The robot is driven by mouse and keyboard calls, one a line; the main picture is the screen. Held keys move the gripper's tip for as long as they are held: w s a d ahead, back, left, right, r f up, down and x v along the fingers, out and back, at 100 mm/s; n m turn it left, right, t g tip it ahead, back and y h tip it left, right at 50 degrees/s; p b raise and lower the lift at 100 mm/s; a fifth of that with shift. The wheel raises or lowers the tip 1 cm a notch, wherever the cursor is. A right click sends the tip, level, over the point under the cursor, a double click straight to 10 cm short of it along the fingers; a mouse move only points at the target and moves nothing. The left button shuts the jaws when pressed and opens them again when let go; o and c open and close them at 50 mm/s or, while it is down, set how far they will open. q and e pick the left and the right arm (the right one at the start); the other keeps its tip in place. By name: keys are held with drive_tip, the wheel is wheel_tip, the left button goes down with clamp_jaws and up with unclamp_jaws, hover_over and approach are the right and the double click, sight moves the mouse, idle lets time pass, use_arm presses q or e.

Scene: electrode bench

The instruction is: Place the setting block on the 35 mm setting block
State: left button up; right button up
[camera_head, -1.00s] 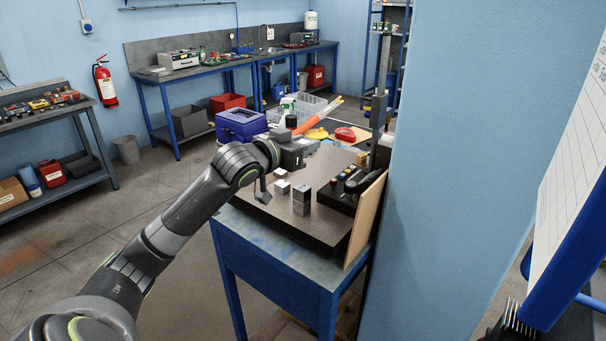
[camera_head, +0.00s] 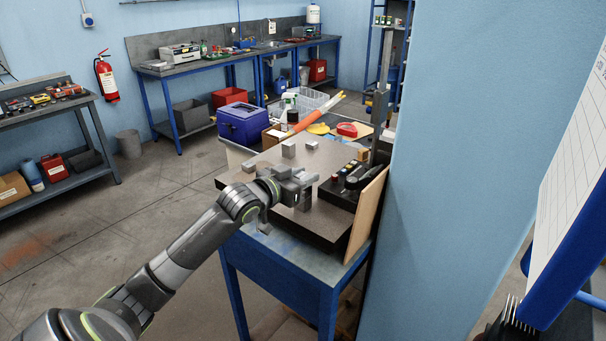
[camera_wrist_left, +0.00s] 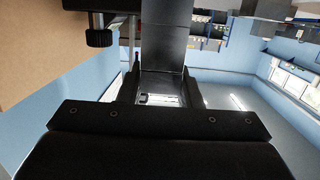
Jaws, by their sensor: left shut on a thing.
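My left gripper (camera_head: 302,180) reaches in from the left over the dark plate on the blue bench. It is shut on a small grey block, the setting block (camera_wrist_left: 160,92), which shows between the fingers in the left wrist view. In the head view the fingers mostly hide it. A taller dark grey block (camera_head: 305,202), which looks like the 35 mm setting block, stands upright on the plate just below the fingertips. I cannot tell whether the held block touches it. My right gripper is in neither view.
The dark plate (camera_head: 240,179) also bears small grey blocks (camera_head: 289,150) at the back. A black tray with handled tools (camera_head: 350,180) stands at the right, beside an upright tan board (camera_head: 366,215). A blue box (camera_head: 243,124) stands behind. A blue wall closes the right side.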

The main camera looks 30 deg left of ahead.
use_arm(q)
drive_tip(key=shift+r, duration=0.1)
drive_tip(key=o, duration=1.1)
drive_tip(key=shift+o, duration=0.2)
drive_tip(key=shift+s, duration=0.1)
drive_tip(key=shift+s+a, duration=0.1)
drive_tip(key=shift+s, duration=0.25)
drive_tip(key=v, duration=1.1)
